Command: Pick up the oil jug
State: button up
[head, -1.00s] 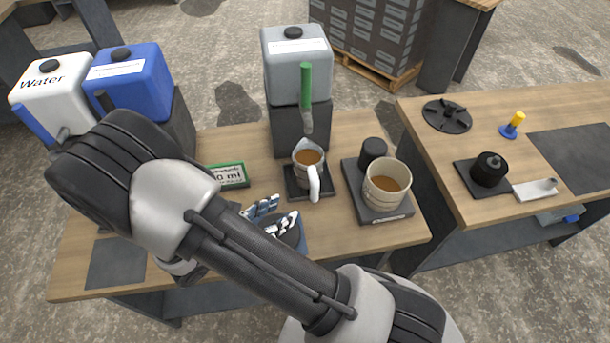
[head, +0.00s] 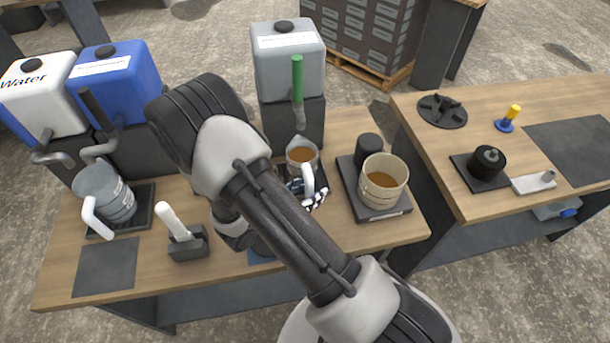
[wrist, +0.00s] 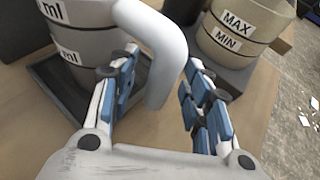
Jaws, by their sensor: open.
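The oil jug (head: 301,156) is a grey measuring jug with brown liquid and a white handle, standing upright on a dark square tray under the green-handled tap. In the wrist view the jug body (wrist: 84,45) is at upper left, and its white handle (wrist: 160,55) reaches between my fingers. My gripper (wrist: 158,85) is open, one blue-padded finger on each side of the handle. In the head view my gripper (head: 308,194) is at the jug's near side, partly hidden by my arm. I cannot tell if a finger touches the handle.
A beige container (head: 383,185) with MAX and MIN marks stands close right of the jug. Another jug (head: 107,194) is at left, and a white-handled tool in a dark block (head: 184,236) stands nearer. Grey (head: 288,60), blue (head: 117,85) and white (head: 42,100) tanks line the back.

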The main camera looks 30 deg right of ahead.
jog(key=shift+d, duration=0.1)
grip_shut()
dwell(0.6)
dwell(0.3)
